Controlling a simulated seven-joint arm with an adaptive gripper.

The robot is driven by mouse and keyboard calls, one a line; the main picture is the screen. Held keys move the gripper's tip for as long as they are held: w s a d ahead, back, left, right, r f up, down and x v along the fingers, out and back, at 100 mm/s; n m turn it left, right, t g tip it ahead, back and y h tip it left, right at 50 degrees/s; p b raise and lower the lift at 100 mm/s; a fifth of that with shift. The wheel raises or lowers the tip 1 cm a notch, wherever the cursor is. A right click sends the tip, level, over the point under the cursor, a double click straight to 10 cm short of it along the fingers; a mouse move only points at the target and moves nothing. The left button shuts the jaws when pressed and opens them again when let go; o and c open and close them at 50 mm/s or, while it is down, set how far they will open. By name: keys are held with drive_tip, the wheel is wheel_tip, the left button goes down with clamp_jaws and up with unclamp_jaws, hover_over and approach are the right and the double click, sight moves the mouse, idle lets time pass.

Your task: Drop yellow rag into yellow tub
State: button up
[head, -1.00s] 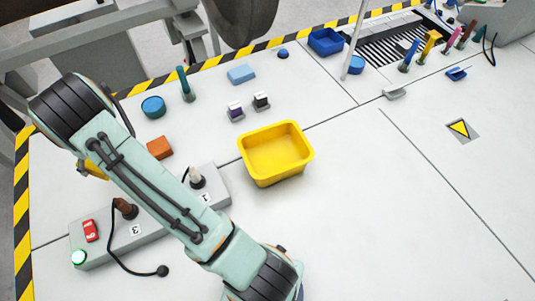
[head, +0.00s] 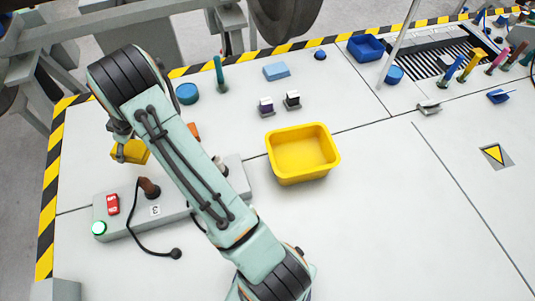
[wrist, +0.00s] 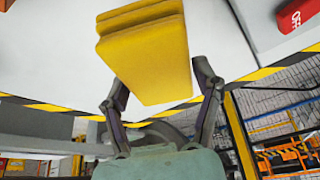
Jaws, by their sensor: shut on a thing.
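The yellow rag (head: 132,152) is a folded yellow block at the left of the table in the head view, partly hidden by my arm. In the wrist view the rag (wrist: 150,55) sits between the two fingers of my gripper (wrist: 163,90), which is shut on it. In the head view my gripper (head: 122,136) is mostly hidden behind my wrist. The yellow tub (head: 303,153) stands upright and empty near the middle of the table, to the right of my arm and well apart from the rag.
A grey control box (head: 178,200) with a red switch (head: 113,204), green button and levers lies below my arm. An orange block (head: 194,131) is partly hidden behind my arm. Small blocks (head: 292,99) and a blue bin (head: 366,47) stand farther back.

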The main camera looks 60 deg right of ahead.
sight(138, 154)
drive_tip(key=s+n, duration=0.1)
drive_tip(key=s+a+n+y, duration=0.1)
drive_tip(key=shift+s+a, duration=0.25)
drive_tip(key=shift+s, duration=0.1)
drive_tip(key=shift+s+d+r+n, duration=0.15)
drive_tip(key=shift+s+d+n, duration=0.2)
drive_tip(key=shift+s, duration=0.15)
drive_tip(key=shift+s+d+r+n, duration=0.15)
drive_tip(key=shift+s+d+n, duration=0.05)
drive_tip(key=shift+s+n, duration=0.2)
drive_tip(key=s+d+r+m+h, duration=0.15)
drive_tip(key=s+d+r, duration=0.25)
drive_tip(key=s+d, duration=0.6)
drive_tip(key=s+d+r+m, duration=0.3)
drive_tip(key=s+d+r, duration=0.15)
drive_tip(key=s, duration=0.85)
drive_tip(key=s+d+r+m+h, duration=0.1)
drive_tip(key=s+d+r+m, duration=0.15)
drive_tip(key=s+d, duration=0.75)
wheel_tip(138, 154, down, 5)
drive_tip(key=s+a, duration=0.1)
drive_tip(key=s, duration=0.1)
drive_tip(key=shift+s+a+f, duration=0.2)
drive_tip(key=shift+s+a, duration=0.1)
drive_tip(key=shift+a, duration=0.1)
drive_tip(key=o, duration=1.1)
